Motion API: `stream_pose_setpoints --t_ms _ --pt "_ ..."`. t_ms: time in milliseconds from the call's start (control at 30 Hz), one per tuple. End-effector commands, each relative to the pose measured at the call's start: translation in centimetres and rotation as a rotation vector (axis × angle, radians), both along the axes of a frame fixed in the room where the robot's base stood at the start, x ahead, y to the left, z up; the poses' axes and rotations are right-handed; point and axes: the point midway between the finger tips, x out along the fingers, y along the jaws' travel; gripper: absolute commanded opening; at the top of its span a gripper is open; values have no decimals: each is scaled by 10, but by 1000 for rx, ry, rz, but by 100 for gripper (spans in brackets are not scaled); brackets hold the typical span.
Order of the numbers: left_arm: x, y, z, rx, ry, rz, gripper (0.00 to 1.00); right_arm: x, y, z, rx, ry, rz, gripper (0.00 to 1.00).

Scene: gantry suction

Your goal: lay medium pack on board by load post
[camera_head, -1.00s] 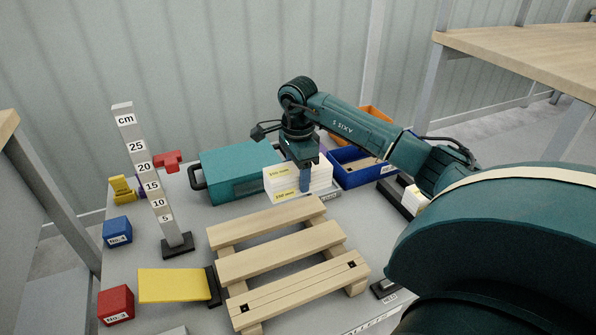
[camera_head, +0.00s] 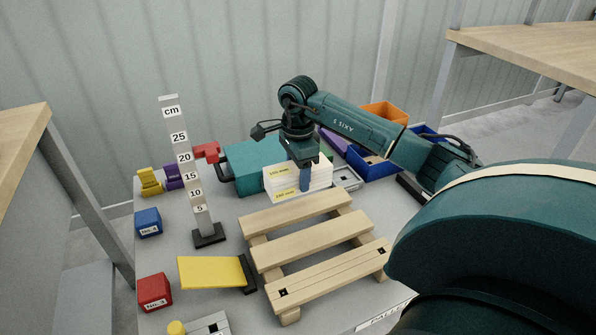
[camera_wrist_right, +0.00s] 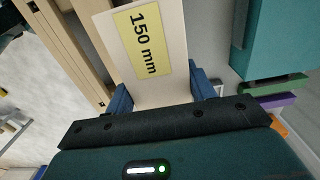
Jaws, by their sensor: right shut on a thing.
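My right gripper (camera_head: 306,176) is shut on a white pack (camera_head: 316,177) with yellow labels. One label reads 150 mm, and it also shows on the pale held pack in the right wrist view (camera_wrist_right: 120,15), between the blue fingers. The pack hangs behind the far edge of a slatted wooden pallet (camera_head: 310,236); whether it touches anything below is hidden. A post (camera_head: 184,160) marked in cm stands upright left of the pallet. A yellow board (camera_head: 210,271) lies in front of the post. My left gripper is out of view.
A teal case (camera_head: 247,165) stands behind the pack. Blue (camera_head: 370,166) and orange (camera_head: 386,115) bins are at the back right. A blue block (camera_head: 149,222) and a red block (camera_head: 154,292) stand along the left edge.

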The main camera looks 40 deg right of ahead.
Motion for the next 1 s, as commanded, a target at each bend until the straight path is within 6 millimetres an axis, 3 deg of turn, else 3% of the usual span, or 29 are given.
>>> stream_pose_setpoints --t_ms 133,600,1000 --pt "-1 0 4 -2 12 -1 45 0 0 3 -1 -1 0 20" --pt "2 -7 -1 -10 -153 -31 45 0 0 -42 1 -1 0 20" --pt "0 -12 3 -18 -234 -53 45 0 0 -57 1 -1 0 20"
